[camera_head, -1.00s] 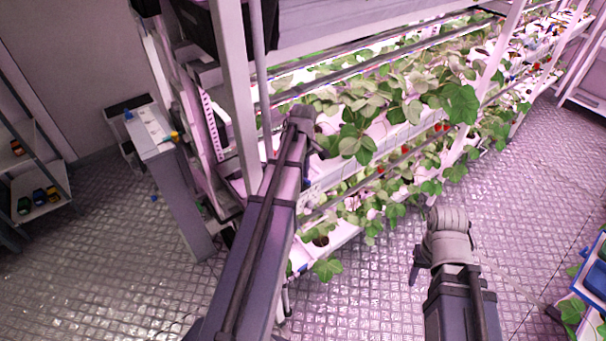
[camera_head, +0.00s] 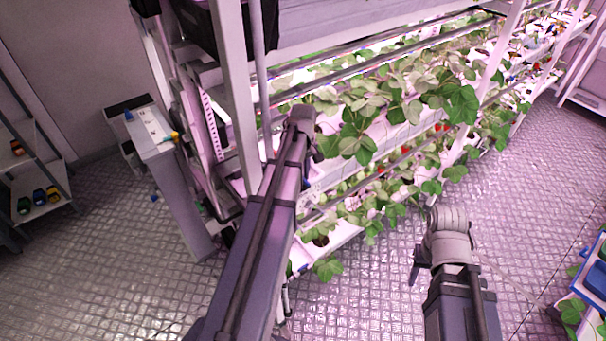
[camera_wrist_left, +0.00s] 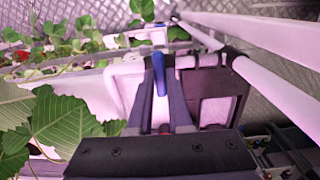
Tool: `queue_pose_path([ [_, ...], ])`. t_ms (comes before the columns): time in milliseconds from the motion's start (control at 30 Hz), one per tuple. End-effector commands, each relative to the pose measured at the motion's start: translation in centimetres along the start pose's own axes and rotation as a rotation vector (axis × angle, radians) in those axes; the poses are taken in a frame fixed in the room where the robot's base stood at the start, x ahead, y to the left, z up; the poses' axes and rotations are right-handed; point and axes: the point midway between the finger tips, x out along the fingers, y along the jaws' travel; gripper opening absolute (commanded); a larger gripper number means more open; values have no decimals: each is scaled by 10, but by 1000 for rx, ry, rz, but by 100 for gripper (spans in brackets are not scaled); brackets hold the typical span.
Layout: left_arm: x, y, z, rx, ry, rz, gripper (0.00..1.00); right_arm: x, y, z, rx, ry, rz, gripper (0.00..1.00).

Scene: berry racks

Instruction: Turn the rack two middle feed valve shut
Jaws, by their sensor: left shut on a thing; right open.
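In the left wrist view, a blue valve handle (camera_wrist_left: 158,78) stands between the two dark fingers of my left gripper (camera_wrist_left: 159,66), which are shut on it. A white pipe and fittings (camera_wrist_left: 200,61) run just beyond the fingertips. In the head view my left arm reaches in to the near end of the planted rack (camera_head: 240,130); its fingers and the handle are mostly hidden by the wrist and leaves. My right gripper (camera_head: 416,266) hangs over the floor to the right of the rack, away from it, open and empty.
Strawberry leaves (camera_head: 360,110) crowd the rack beside my left wrist, and large leaves (camera_wrist_left: 60,120) fill the left wrist view's left side. A grey cabinet (camera_head: 180,190) stands left of the rack. A blue tray (camera_head: 595,280) is at far right. The aisle floor is clear.

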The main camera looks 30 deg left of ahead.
Motion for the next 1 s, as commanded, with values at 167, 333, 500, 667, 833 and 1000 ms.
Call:
queue_pose_path([
  [167, 0, 0, 0, 1, 0, 0, 26, 0, 0, 0, 0, 0, 0, 50],
  [333, 0, 0, 0, 1, 0, 0, 46, 0, 0, 0, 0, 0, 0, 50],
  [500, 0, 0, 0, 0, 0, 0, 48, 0, 0, 0, 0, 0, 0, 50],
  [667, -2, 0, 0, 0, 0, 0, 48, -2, 0, 0, 0, 0, 0, 50],
  [833, -11, 0, 0, 0, 0, 0, 48, -11, 1, 1, 1, 0, 0, 50],
  [1000, -29, 0, 0, 0, 0, 0, 48, -29, 3, 2, 2, -1, -1, 50],
])
